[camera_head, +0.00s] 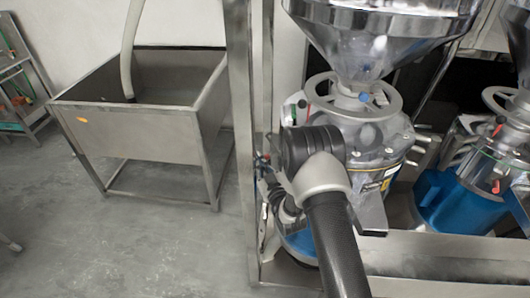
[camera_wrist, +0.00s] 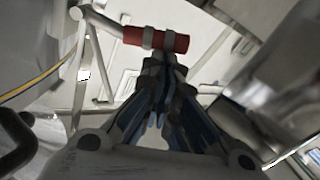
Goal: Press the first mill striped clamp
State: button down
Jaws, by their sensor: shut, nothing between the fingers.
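The first mill (camera_head: 375,135) stands at centre right in the head view, with a steel hopper on top and a blue base. My arm crosses in front of it and hides part of its left side. In the wrist view, a red clamp with grey bands (camera_wrist: 176,42) lies across a pale bar at upper centre. My gripper (camera_wrist: 161,68) is shut and empty, its fingertips just below the clamp in the picture. Whether they touch it I cannot tell. In the head view the clamp and fingertips cannot be made out clearly.
A second mill (camera_head: 465,185) stands to the right. A steel frame post (camera_head: 240,130) rises just left of the first mill. A steel bin (camera_head: 130,130) with a hose stands further left. The grey floor (camera_head: 110,245) in front of it is clear.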

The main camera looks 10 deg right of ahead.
jog(key=v, duration=1.2)
jog(key=shift+w+r, duration=0.1)
